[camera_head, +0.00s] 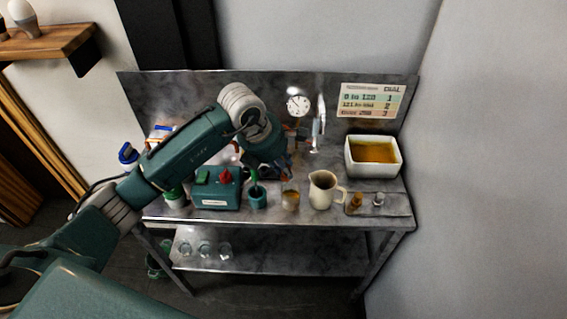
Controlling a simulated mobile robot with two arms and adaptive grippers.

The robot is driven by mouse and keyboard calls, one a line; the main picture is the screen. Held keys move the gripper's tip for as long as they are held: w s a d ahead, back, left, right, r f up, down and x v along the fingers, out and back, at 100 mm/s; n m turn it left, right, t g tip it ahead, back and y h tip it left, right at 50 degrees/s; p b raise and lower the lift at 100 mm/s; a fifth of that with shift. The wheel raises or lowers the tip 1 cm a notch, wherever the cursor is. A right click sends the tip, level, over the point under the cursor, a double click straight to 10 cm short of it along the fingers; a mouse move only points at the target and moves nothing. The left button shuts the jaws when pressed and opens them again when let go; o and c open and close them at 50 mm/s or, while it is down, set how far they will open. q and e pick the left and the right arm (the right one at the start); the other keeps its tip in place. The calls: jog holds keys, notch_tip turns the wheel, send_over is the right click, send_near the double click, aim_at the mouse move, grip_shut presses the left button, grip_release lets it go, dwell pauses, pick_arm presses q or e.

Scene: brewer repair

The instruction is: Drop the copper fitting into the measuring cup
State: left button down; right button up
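A cream jug (322,190) with a handle and a dark opening stands upright near the front of the metal bench; it is the likeliest measuring cup. A small copper-brown piece (355,203), likely the copper fitting, is on a grey pad to the right of the jug. My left gripper (281,171) hangs over the bench behind and left of the jug, apart from the brown piece. Its fingers are dark and small, so I cannot tell whether they are open or hold anything. My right gripper is not in view.
A teal box (216,189) with a red knob, a teal cup (257,197) and a small amber-brown cup (290,200) stand left of the jug. A white basin (372,156) with amber liquid is back right. A gauge (298,104) stands behind. A wall closes the right side.

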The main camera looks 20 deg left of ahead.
pick_arm(q)
jog(key=c, duration=2)
grip_release()
jog(key=o, duration=0.5)
jog(key=shift+o, duration=0.2)
jog(key=shift+s+r, duration=0.1)
jog(key=shift+a+r, duration=0.1)
jog(key=shift+r, duration=0.15)
jog(key=v, duration=1.1)
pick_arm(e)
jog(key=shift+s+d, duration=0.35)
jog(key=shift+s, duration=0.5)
